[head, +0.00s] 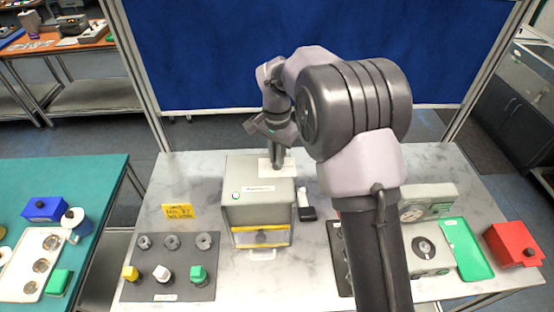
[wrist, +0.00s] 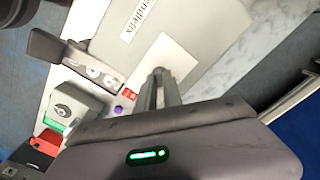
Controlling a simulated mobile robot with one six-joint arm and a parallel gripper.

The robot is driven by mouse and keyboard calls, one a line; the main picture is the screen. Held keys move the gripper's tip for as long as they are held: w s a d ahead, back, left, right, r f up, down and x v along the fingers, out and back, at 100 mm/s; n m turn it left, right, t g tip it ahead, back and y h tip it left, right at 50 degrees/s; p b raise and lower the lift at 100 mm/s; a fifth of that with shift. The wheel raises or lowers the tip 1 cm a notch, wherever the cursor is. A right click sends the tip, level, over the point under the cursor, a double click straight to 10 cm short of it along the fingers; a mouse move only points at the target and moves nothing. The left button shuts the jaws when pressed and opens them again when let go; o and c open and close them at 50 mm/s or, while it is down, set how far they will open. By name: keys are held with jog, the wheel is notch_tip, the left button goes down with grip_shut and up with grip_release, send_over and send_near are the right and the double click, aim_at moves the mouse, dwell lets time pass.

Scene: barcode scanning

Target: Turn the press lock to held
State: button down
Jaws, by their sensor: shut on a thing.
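The press (head: 258,213) is a grey box on the marbled table, with a label on top and a yellow-edged front opening. A pale plate (head: 265,168) lies at its back top edge; in the wrist view this plate (wrist: 178,55) is beside the printed label. My gripper (head: 277,166) points down over the plate. In the wrist view my gripper (wrist: 160,76) is shut on a small grey piece at the plate, which I take as the press lock. The fingers hide most of it, so its turn position cannot be read.
A black-and-white device (head: 306,206) stands close to the press's right side. A dark tray (head: 168,290) with several coloured parts is at front left. A yellow sign (head: 177,211) stands behind it. A green tray (head: 467,250) and red box (head: 513,244) are at right.

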jog(key=m+b, duration=0.2)
jog(key=m, duration=0.3)
jog(key=shift+m, duration=0.3)
jog(key=shift+m+b, duration=1.05)
jog(key=shift+m, duration=1.15)
jog(key=c, duration=1.5)
grip_release()
notch_tip(320, 180, up, 18)
jog(key=p, duration=0.4)
jog(key=shift+f, duration=0.25)
